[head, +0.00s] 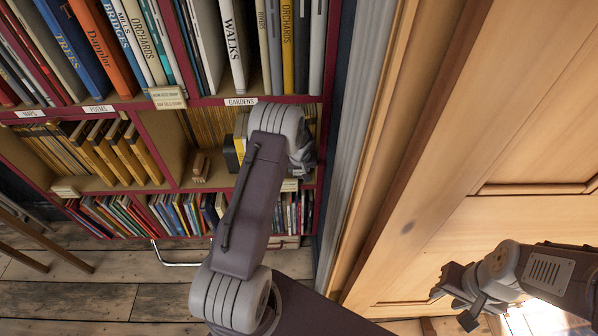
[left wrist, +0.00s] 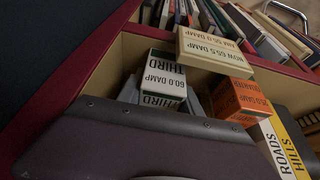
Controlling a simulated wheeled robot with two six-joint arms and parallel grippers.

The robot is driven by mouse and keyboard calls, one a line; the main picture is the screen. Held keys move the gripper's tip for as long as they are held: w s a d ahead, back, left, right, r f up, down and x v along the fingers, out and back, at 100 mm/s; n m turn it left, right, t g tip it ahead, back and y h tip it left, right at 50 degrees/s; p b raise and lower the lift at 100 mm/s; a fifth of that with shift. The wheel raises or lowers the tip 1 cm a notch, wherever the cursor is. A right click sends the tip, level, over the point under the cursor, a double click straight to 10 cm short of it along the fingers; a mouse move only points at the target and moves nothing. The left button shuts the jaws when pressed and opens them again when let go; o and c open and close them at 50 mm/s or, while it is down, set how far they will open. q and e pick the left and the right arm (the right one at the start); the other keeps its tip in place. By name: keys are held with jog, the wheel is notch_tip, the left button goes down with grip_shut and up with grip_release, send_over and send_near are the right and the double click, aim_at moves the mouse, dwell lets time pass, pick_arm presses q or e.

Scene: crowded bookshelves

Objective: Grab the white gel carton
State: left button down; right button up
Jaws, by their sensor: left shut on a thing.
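A white carton (left wrist: 163,78) with black lettering, "60.0 DAMP" and "THIRD", shows in the left wrist view, in the shelf compartment right at the edge of my dark gripper body. The word gel cannot be read on it. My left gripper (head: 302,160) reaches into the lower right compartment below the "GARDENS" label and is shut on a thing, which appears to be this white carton.
A cream box (left wrist: 215,50), an orange box (left wrist: 240,102) and a yellow, white and black book (left wrist: 284,148) are close by in the left wrist view. The bookshelf (head: 160,135) has red edges and crowded rows. A wooden panel (head: 440,150) stands to the right.

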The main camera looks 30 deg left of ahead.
pick_arm(q)
jog(key=r+p, duration=0.1)
jog(key=r, duration=0.3)
jog(key=r+p, duration=0.1)
jog(key=r, duration=0.2)
jog(key=shift+s+r, duration=0.2)
jog(key=shift+r, duration=0.15)
jog(key=s+a+b, duration=0.2)
jog(key=s+b, duration=0.3)
jog(key=s, duration=1.4)
jog(key=shift+s+a+f+b, duration=0.2)
jog(key=shift+a+f+b, duration=0.1)
jog(key=shift+a, duration=0.1)
